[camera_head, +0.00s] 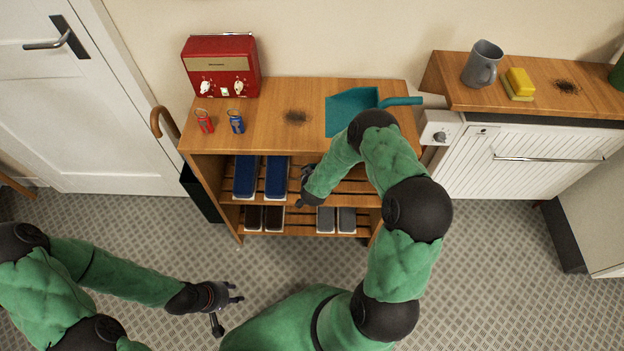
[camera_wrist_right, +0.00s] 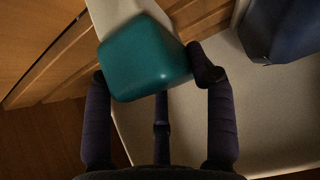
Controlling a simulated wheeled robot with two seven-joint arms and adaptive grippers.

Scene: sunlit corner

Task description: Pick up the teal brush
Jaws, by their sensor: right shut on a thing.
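The teal brush (camera_wrist_right: 145,58) shows in the right wrist view as a rounded teal block between my right gripper's fingers (camera_wrist_right: 152,76). The fingers are shut on it. In the head view my right gripper (camera_head: 304,186) reaches into the shelf unit at the upper shoe level, right of the blue shoes; I cannot make out the brush there. A teal dustpan (camera_head: 350,108) lies on the unit's top, partly behind my right arm. My left gripper (camera_head: 231,298) is open and empty above the floor at the lower left.
The wooden shelf unit (camera_head: 265,128) holds blue shoes (camera_head: 245,177) and lower pairs. A grey mug (camera_head: 482,64) and yellow sponge (camera_head: 519,82) sit on the right ledge. Floor in front is clear.

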